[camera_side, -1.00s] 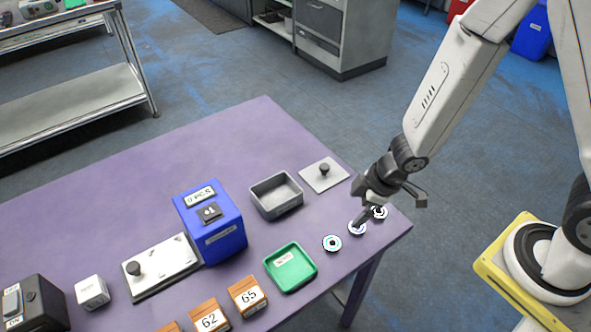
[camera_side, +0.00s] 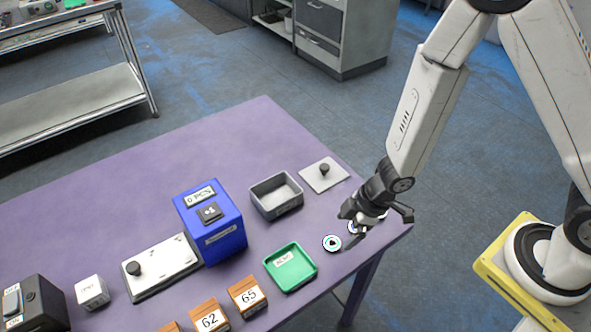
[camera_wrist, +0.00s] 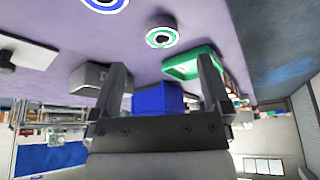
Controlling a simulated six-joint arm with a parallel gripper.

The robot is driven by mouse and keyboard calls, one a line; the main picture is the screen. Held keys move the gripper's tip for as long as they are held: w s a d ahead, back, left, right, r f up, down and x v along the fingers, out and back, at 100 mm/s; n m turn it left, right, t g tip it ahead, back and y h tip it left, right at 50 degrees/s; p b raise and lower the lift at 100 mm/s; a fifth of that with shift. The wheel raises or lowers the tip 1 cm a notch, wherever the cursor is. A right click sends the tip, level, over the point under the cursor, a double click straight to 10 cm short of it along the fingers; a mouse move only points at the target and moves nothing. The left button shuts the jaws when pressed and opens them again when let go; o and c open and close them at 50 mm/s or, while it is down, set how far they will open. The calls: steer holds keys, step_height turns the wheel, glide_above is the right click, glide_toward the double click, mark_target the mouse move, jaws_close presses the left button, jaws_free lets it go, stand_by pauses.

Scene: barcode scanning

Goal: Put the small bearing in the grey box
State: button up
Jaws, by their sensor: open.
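One bearing (camera_side: 332,243) is nearest the green tray, and another (camera_side: 352,227) is partly hidden by my gripper (camera_side: 352,231). I cannot tell for sure which is the small one. In the wrist view one bearing (camera_wrist: 161,38) shows beyond the fingertips, and part of another (camera_wrist: 105,3) is cut by the top edge. My gripper (camera_wrist: 163,64) is open and empty, low over the row. The open grey box (camera_side: 276,197) stands empty behind the row; it also shows in the wrist view (camera_wrist: 88,76).
A green tray (camera_side: 291,268) lies left of the bearings. A tall blue box (camera_side: 212,228) stands left of the grey box. A grey lid with a knob (camera_side: 324,175) lies behind. Orange blocks (camera_side: 248,297) line the front. The table's right edge is close.

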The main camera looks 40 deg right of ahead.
mark_target(332, 243)
steer(key=shift+a+f, duration=0.1)
steer(key=shift+f, duration=0.1)
steer(key=shift+x, duration=2.45)
steer(key=shift+c, duration=0.2)
jaws_close()
steer(key=shift+r, duration=0.2)
step_height(332, 243, up, 17)
steer(key=shift+r, duration=0.25)
steer(key=shift+r, duration=0.1)
stand_by(0.8)
